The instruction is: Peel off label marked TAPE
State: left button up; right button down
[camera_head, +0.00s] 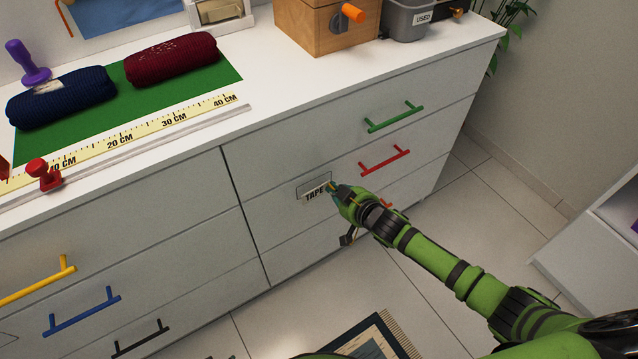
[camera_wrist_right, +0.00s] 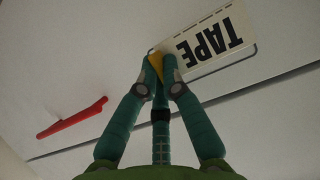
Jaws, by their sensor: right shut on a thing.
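The label marked TAPE (camera_head: 314,194) is on the front of the right-hand middle drawer of the white dresser, in a grey frame. It also shows upside down in the right wrist view (camera_wrist_right: 216,44), tilted against the frame's outline. My right gripper (camera_head: 338,189) is at the label's right end. In the right wrist view its fingertips (camera_wrist_right: 161,62) are closed together on a yellow tab (camera_wrist_right: 156,66) at the label's corner. Whether the label's far end still touches the drawer I cannot tell. My left gripper is not in view.
A red handle (camera_head: 385,160) is on the same drawer, to the right of the label. A green handle (camera_head: 394,117) is above. The dresser top (camera_head: 290,85) holds rolled knitted items, a ruler and a wooden box (camera_head: 322,25). Tiled floor is open on the right.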

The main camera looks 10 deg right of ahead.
jog(key=shift+s+d+r+p, duration=0.1)
jog(key=shift+s+d+p, duration=0.15)
jog(key=shift+s+p, duration=0.3)
dwell(0.7)
jog(key=shift+s+d+p, duration=0.3)
jog(key=shift+s+p, duration=0.1)
jog(key=shift+s, duration=0.4)
jog(key=shift+s+d+p, duration=0.25)
jog(key=shift+s+p, duration=0.2)
jog(key=shift+s, duration=0.35)
jog(key=shift+s+d+p, duration=0.3)
jog(key=shift+s+p, duration=0.1)
jog(key=shift+s, duration=0.4)
